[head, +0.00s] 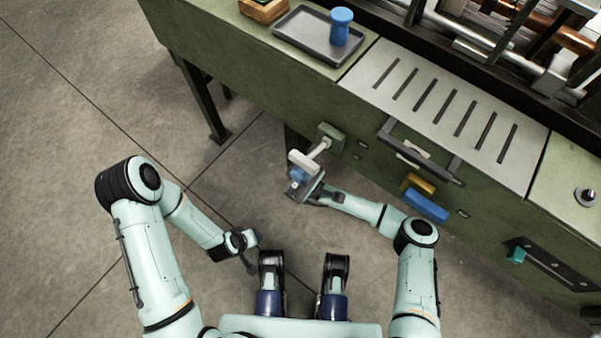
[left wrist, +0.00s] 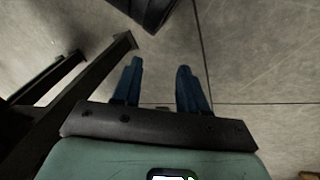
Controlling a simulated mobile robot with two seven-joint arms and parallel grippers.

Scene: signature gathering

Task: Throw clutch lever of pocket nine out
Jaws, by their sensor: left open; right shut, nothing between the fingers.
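A lever with a white grip (head: 303,161) sticks out from a green block (head: 330,137) on the front of the green machine. It looks like the clutch lever, but I see no readable pocket number. My right gripper (head: 297,175) is shut and empty, right beside the white grip on its near side. I cannot tell whether the blue fingertips touch it. My left gripper (head: 254,240) hangs low over the floor, away from the machine. The left wrist view shows its two blue fingers (left wrist: 160,82) apart with bare floor between them.
A row of slots (head: 445,100) lies on the machine top. Floor at left is clear.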

